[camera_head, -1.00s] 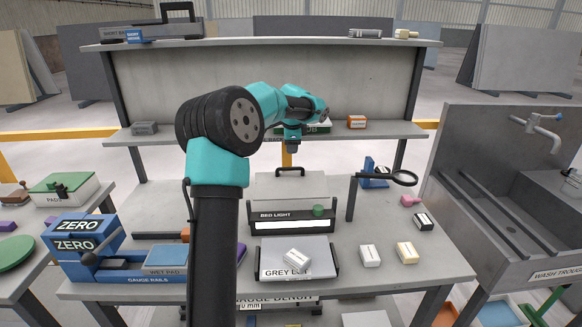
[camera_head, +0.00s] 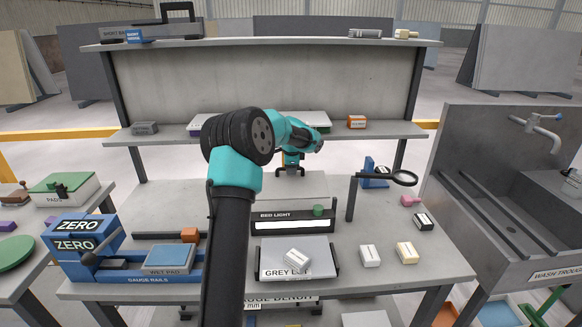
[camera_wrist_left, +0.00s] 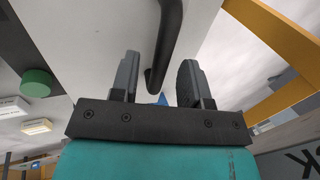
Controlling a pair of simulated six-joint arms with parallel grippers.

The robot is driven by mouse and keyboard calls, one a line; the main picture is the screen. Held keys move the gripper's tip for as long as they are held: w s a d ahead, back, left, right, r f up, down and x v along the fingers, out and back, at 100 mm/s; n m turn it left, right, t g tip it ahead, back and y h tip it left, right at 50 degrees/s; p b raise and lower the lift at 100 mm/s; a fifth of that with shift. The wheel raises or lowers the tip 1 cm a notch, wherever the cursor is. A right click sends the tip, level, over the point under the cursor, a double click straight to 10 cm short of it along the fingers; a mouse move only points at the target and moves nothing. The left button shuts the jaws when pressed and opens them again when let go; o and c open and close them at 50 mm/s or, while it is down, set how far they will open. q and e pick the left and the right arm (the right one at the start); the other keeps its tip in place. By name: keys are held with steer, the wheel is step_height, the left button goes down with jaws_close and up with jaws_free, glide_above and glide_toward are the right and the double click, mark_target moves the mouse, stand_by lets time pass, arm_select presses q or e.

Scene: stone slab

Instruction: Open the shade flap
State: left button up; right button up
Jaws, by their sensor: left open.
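The shade flap (camera_head: 305,187) is a pale panel standing behind the bed light (camera_head: 292,225) on the bench. Its dark handle is near its top edge, mostly covered by my gripper in the head view. In the left wrist view the black bar of the handle (camera_wrist_left: 167,40) reaches down between the two fingers of my left gripper (camera_wrist_left: 157,78). The fingers are apart, with space on both sides of the bar. The pale flap face (camera_wrist_left: 100,28) shows beside it. My left gripper (camera_head: 290,170) also shows in the head view, at the flap's top. My right gripper is not in view.
A magnifier on a post (camera_head: 403,177) stands right of the flap. A grey block (camera_head: 297,258) lies on the grey plate in front of the bed light. The shelf (camera_head: 385,132) runs behind my arm. The wash trough (camera_head: 500,215) is at the right.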

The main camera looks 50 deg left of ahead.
arm_select(q)
steer(key=shift+c, duration=0.4)
jaws_close()
